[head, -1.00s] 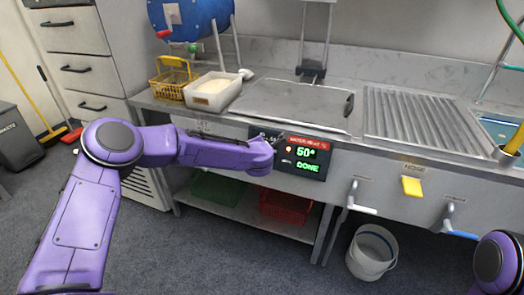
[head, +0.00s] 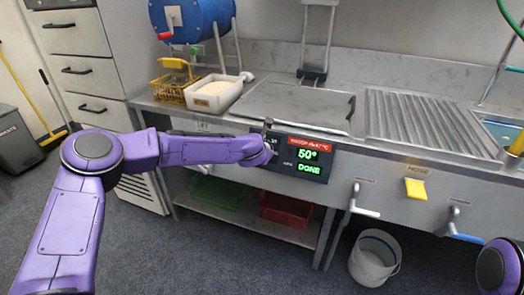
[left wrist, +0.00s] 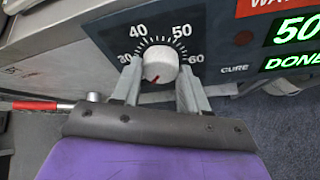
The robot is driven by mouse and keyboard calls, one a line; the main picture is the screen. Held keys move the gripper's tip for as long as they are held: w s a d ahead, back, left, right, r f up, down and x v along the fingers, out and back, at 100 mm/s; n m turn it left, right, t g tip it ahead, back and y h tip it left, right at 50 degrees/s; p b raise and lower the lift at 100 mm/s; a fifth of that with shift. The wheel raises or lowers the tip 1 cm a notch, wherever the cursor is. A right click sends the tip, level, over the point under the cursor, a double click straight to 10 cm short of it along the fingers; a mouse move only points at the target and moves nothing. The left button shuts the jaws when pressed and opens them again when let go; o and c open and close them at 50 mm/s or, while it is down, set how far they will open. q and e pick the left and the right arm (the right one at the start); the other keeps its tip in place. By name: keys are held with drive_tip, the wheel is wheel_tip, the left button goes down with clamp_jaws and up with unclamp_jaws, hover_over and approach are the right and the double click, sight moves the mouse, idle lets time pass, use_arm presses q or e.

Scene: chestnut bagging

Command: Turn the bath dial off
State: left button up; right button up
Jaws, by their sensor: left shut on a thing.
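The bath dial (left wrist: 160,65) is a round, pale knob on a dark plate with a scale from 30 to 60. A short red mark shows on the knob's lower part, away from the numbers. My left gripper (left wrist: 160,73) is shut on the dial, one finger on each side. In the head view, my left gripper (head: 268,137) is at the front panel and hides the dial. The display (head: 306,158) beside it reads 50° and DONE in green under a red heading. My right gripper is out of view; only part of that arm shows at lower right.
The steel counter holds a flat lid (head: 292,106), a ribbed drainboard (head: 418,120), a white tub (head: 214,95) and a yellow basket (head: 172,85). Levers (head: 362,207) stick out right of the display. A white bucket (head: 375,258) stands on the floor.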

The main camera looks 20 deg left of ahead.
use_arm(q)
drive_tip(key=shift+f, duration=0.1)
drive_tip(key=o, duration=1.1)
drive_tip(key=shift+c, duration=0.2)
drive_tip(key=v, duration=1)
drive_tip(key=shift+s+r, duration=0.2)
